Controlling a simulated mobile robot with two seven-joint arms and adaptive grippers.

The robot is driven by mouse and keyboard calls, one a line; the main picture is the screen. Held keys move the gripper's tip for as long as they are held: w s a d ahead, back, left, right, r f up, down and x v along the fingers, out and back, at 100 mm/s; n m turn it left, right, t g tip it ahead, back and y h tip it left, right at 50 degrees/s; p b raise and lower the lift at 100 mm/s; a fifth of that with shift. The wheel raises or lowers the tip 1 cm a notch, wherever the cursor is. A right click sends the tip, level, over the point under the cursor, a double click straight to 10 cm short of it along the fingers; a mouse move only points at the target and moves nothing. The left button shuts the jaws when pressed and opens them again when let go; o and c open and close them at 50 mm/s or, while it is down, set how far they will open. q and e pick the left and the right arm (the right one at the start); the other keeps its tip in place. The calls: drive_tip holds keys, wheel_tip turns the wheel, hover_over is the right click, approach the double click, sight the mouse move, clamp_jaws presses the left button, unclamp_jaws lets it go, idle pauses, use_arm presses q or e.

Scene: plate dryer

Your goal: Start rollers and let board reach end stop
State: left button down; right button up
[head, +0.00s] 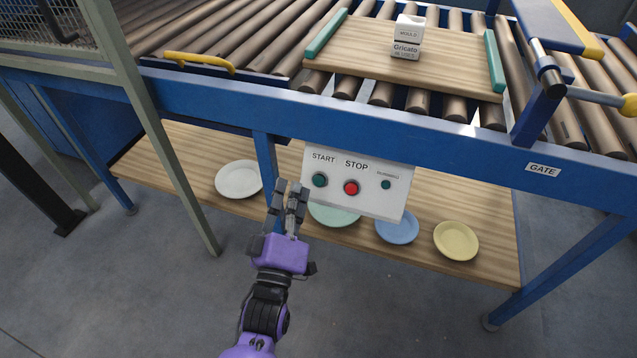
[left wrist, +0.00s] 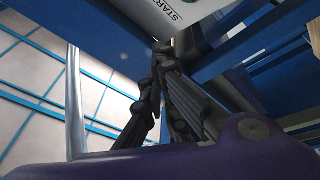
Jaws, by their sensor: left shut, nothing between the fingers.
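The wooden board (head: 345,48) with green end strips lies on the rollers (head: 240,50) of the blue conveyor. A white and dark block with lettering (head: 407,38) stands on the board. The white control panel (head: 358,205) hangs on the conveyor's front with a green START button (head: 319,179), a red STOP button (head: 351,188) and a dark green lamp (head: 386,184). My left gripper (head: 289,186) is shut and empty, just left of the START button and apart from it. In the left wrist view, its closed fingers (left wrist: 165,48) are below the panel's START lettering (left wrist: 170,12).
A blue gate assembly (head: 550,24) with yellow handles stands right of the board, above the GATE label (head: 543,169). A yellow handle (head: 200,60) sits at the left. Several plates, including a white one (head: 238,179), lie on the lower wooden shelf (head: 175,150). A post (head: 170,140) stands left of my gripper.

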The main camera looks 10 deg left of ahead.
sight(319, 180)
use_arm(q)
drive_tip(key=w+f+b, duration=0.3)
drive_tip(key=w, duration=0.2)
drive_tip(key=shift+w+d+f, duration=0.2)
drive_tip(key=shift+w+d, duration=0.1)
drive_tip(key=shift+d, duration=0.15)
use_arm(e)
drive_tip(key=shift+s+f, duration=0.25)
drive_tip(key=shift+f, duration=0.95)
drive_tip(key=shift+s+f, duration=0.2)
drive_tip(key=shift+f, duration=0.95)
use_arm(q)
drive_tip(key=shift+w, duration=0.1)
drive_tip(key=shift+w+f, duration=0.2)
drive_tip(key=shift+w, duration=0.1)
